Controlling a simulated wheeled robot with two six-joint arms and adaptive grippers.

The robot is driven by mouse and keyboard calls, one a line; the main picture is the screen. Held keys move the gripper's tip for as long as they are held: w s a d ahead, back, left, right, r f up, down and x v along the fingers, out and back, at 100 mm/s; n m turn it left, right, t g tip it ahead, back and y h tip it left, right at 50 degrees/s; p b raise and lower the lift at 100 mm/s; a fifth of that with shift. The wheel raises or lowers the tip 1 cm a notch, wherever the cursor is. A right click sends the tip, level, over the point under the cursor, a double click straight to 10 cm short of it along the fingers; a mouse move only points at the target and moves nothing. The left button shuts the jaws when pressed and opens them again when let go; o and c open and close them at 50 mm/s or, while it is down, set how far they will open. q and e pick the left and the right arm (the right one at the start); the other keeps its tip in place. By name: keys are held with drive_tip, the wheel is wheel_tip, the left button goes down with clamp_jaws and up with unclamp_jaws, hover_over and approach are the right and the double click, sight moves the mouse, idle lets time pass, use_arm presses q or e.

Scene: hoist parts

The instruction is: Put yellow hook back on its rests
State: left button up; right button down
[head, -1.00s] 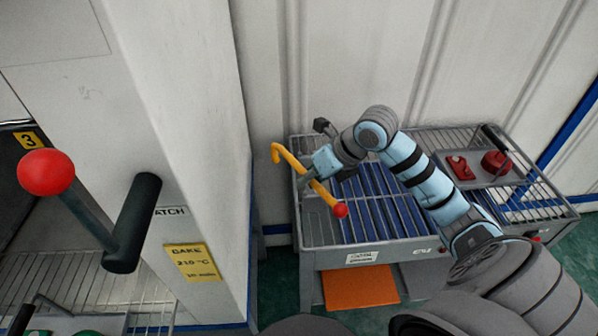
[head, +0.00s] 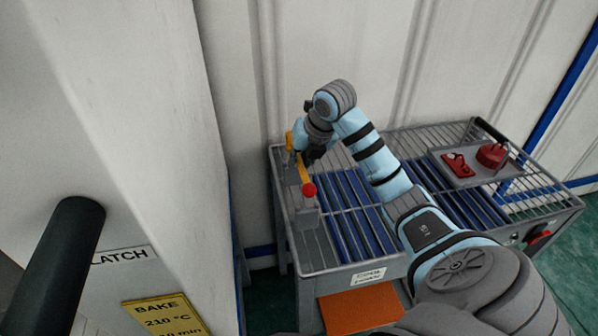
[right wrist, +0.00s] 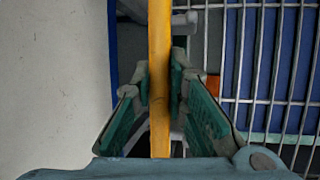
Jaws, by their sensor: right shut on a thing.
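The yellow hook (head: 305,174) is a thin rod with a red ball at its near end. It is over the left end of the rack table (head: 330,262), its far end partly hidden by my gripper. My right gripper (head: 303,155) is shut on the rod. In the right wrist view the rod (right wrist: 159,60) runs upright between the two fingers (right wrist: 161,85). My left gripper is not in view.
A grey tray (head: 470,178) with red parts (head: 491,155) lies at the right of the table. Blue slats (head: 352,210) fill the middle. A tall white cabinet with a black latch handle (head: 65,260) stands close on the left. The wall is behind.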

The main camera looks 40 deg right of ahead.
drive_tip(key=shift+w+f+b, duration=0.1)
drive_tip(key=shift+f+b, duration=0.4)
drive_tip(key=shift+f, duration=2.15)
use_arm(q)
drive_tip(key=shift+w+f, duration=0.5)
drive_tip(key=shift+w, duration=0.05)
use_arm(e)
drive_tip(key=c, duration=1.6)
unclamp_jaws()
drive_tip(key=shift+r, duration=0.1)
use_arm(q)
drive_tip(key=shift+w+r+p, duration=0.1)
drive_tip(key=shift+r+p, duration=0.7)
use_arm(e)
drive_tip(key=v, duration=1.3)
drive_tip(key=shift+w+r, duration=0.1)
drive_tip(key=shift+w, duration=0.1)
